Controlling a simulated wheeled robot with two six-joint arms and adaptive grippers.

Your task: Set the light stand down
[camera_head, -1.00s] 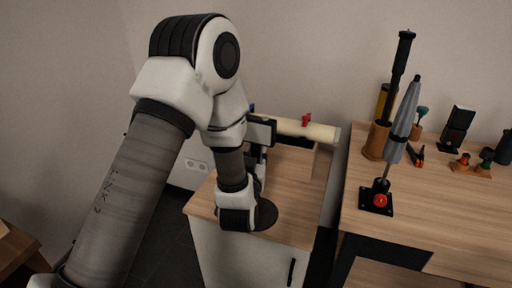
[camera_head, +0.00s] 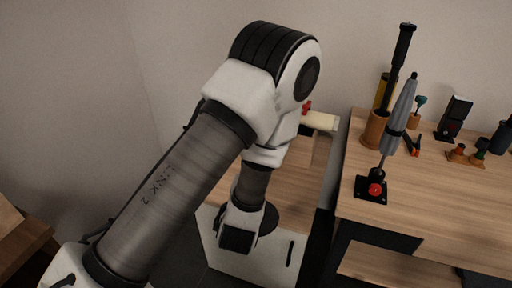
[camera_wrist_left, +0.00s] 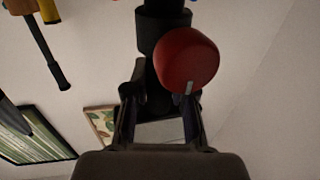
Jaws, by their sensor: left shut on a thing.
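In the left wrist view my left gripper (camera_wrist_left: 160,120) is shut on a dark upright piece with a round red knob (camera_wrist_left: 187,60) on its front. I take this to be the light stand (camera_wrist_left: 165,28); a thick black collar shows beyond the fingers. Its lower end is out of that view. In the head view my left arm bends over the wooden-topped cabinet (camera_head: 322,170) and hides the gripper and most of what it holds. A dark round disc (camera_head: 268,218) shows beside my wrist; I cannot tell whether it belongs to the stand. My right gripper is not in view.
A cream roll (camera_head: 320,121) with a red knob (camera_head: 307,107) lies at the cabinet's back.

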